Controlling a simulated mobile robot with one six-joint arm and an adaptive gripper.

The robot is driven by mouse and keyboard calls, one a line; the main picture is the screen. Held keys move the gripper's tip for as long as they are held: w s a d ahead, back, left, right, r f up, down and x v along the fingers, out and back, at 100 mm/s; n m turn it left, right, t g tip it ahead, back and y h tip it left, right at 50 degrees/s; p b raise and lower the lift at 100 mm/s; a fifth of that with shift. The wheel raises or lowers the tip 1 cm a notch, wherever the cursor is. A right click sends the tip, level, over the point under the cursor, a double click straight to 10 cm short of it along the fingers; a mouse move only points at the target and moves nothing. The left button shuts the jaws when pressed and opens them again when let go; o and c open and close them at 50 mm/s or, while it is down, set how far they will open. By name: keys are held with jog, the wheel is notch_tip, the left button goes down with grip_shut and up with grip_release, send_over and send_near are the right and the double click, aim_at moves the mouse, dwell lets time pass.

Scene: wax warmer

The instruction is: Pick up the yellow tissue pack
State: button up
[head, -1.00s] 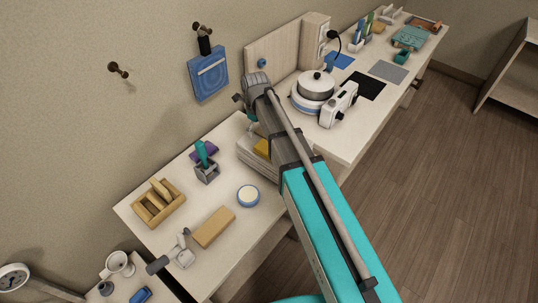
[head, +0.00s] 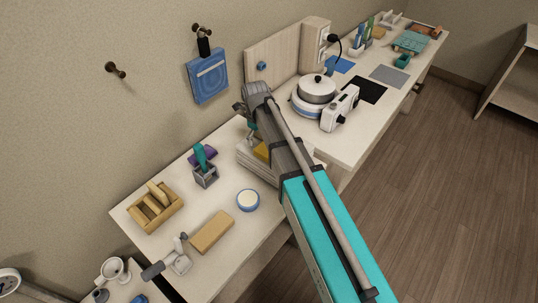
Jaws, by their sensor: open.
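A yellow item (head: 262,151), likely the tissue pack, lies on a pale stack or box (head: 257,165) near the middle of the long table. My arm hides most of it, so its full shape cannot be told. My gripper (head: 242,112) is at the far end of my arm, above and behind the yellow item, close to the wall side. It is open, and no object shows between its fingers. The fingers are small and partly hidden by the wrist.
A white pot (head: 317,90) on a warmer and a white device (head: 340,108) stand right of my arm. Left are a wooden tray (head: 155,210), a teal-handled tool (head: 204,165), a blue-rimmed round dish (head: 248,200) and a tan block (head: 212,232).

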aim_at(258, 146)
jog(key=shift+f+b, duration=2.35)
jog(key=shift+f, duration=0.15)
jog(key=shift+s, duration=0.1)
jog(key=c, duration=0.8)
jog(key=shift+r, duration=0.15)
jog(key=shift+r+p, duration=0.95)
jog(key=shift+p, duration=0.15)
jog(key=s+d+r+p, duration=0.1)
jog(key=s+r+p, duration=0.2)
jog(key=s, duration=0.1)
jog(key=s+d+r+p, duration=0.1)
jog(key=s+r+p, duration=0.3)
jog(key=s, duration=0.1)
jog(key=s+d+r+p, duration=0.2)
jog(key=s+r+p, duration=0.2)
jog(key=shift+s, duration=0.2)
